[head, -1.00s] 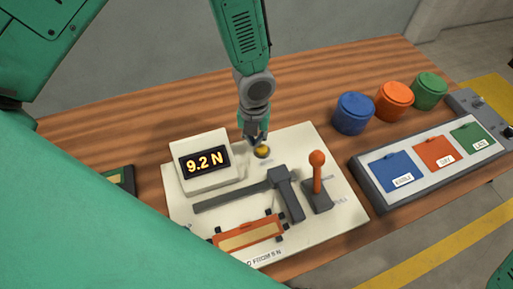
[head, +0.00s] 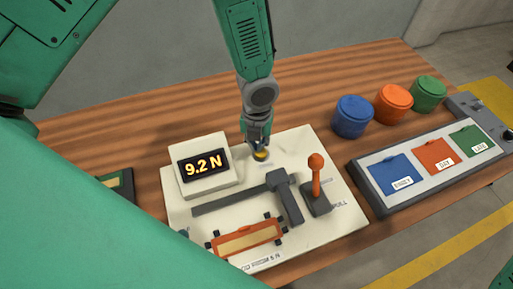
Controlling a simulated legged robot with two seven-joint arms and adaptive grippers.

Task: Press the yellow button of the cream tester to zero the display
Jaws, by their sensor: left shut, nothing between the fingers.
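The cream tester (head: 320,215) lies on the wooden table. Its display (head: 204,166) reads 9.2 N. The yellow button (head: 262,156) is on the tester's far part, right of the display, partly covered by my gripper. My left gripper (head: 260,149) is shut and empty, pointing down with its fingertips at the button. I cannot tell whether they touch it. An orange-framed part (head: 245,238) sits at the tester's near edge, and an orange-knobbed lever (head: 317,180) stands upright on its right. My right gripper is not in view.
Blue (head: 353,116), orange (head: 393,103) and green (head: 429,94) round containers stand on the right of the table. A grey panel (head: 378,207) with blue, orange and green flaps lies in front of them. Bare table lies behind the tester.

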